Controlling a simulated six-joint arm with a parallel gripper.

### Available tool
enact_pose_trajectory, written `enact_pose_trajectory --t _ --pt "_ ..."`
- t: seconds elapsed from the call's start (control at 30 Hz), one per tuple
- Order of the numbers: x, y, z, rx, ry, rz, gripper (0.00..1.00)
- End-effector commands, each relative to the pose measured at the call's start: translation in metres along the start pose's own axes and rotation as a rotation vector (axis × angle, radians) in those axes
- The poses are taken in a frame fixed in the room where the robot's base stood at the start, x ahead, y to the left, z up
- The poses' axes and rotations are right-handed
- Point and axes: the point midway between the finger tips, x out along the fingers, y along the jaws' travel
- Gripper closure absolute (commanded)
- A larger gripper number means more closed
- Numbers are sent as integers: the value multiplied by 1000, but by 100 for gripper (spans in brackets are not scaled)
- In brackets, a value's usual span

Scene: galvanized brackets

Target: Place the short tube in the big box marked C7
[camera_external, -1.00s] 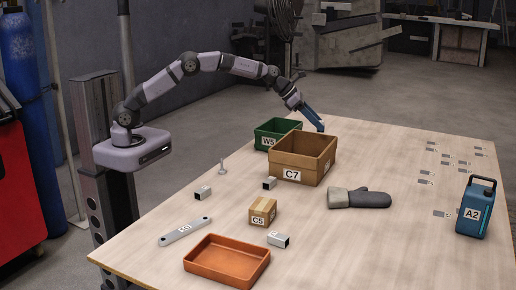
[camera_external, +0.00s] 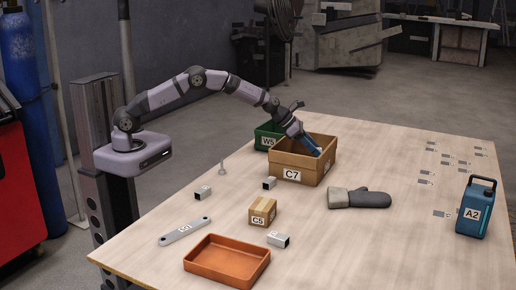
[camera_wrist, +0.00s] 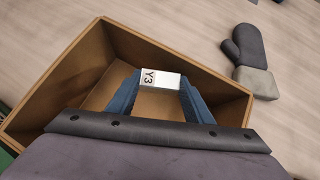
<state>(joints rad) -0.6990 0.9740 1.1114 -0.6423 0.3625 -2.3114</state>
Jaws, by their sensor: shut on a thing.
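The big brown box marked C7 (camera_external: 312,177) stands open near the back middle of the table. My gripper (camera_external: 318,152) reaches down into it with its blue fingers below the rim. In the wrist view my gripper (camera_wrist: 160,88) is shut on a short silver tube (camera_wrist: 165,80) with a white label reading Y3. The tube is held between the fingertips, over the inside of the box, whose rim (camera_wrist: 215,72) shows around it. The external view hides the tube behind the box wall. I cannot tell whether it touches the box floor.
A green box marked W5 (camera_external: 264,134) stands beside the brown box. A grey glove (camera_external: 360,198) lies to its right. Small square tubes (camera_external: 202,193), a cardboard box (camera_external: 262,211), a flat bar (camera_external: 185,231), an orange tray (camera_external: 226,260) and a blue canister (camera_external: 476,207) stand apart.

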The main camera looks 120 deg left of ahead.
Motion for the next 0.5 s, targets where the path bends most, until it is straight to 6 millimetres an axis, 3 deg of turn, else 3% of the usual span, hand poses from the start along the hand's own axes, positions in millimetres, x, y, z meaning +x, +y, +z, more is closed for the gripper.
enact_pose_trajectory --t 0.33,0.5 --pt "8 0 -8 0 0 0 80" --pt "24 0 -25 -2 2 0 80"
